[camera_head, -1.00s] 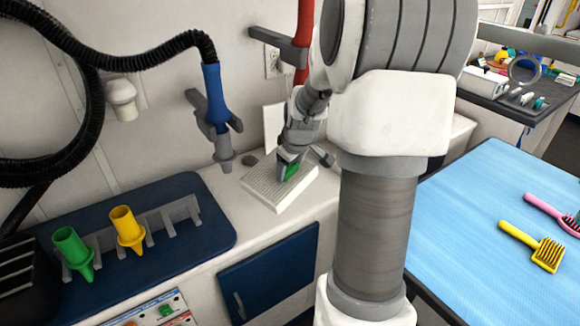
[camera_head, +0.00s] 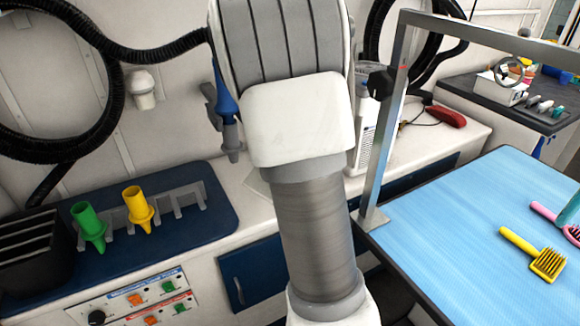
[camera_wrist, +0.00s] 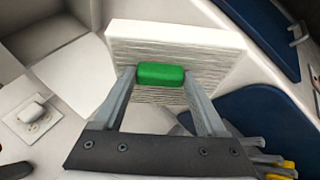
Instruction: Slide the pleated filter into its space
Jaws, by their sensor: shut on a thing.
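In the wrist view, my gripper (camera_wrist: 160,76) is shut on the green tab (camera_wrist: 160,73) of the pleated filter. The pleated filter (camera_wrist: 210,62) has a white frame and a pale, ridged face. The fingers grip the tab from both sides, and the filter sits just beyond the fingertips. In the head view my gripper is hidden behind my arm. A pale flat edge shows on the counter (camera_head: 225,178) left of my arm; I cannot tell whether it is the filter. The filter's space cannot be made out.
A white vented box (camera_head: 366,135) stands on the counter right of my arm. A metal post (camera_head: 385,130) rises beside the blue table (camera_head: 470,215). A blue mat (camera_head: 190,225) holds a green nozzle (camera_head: 88,224) and a yellow nozzle (camera_head: 137,208). A blue-handled hose nozzle (camera_head: 228,110) hangs behind.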

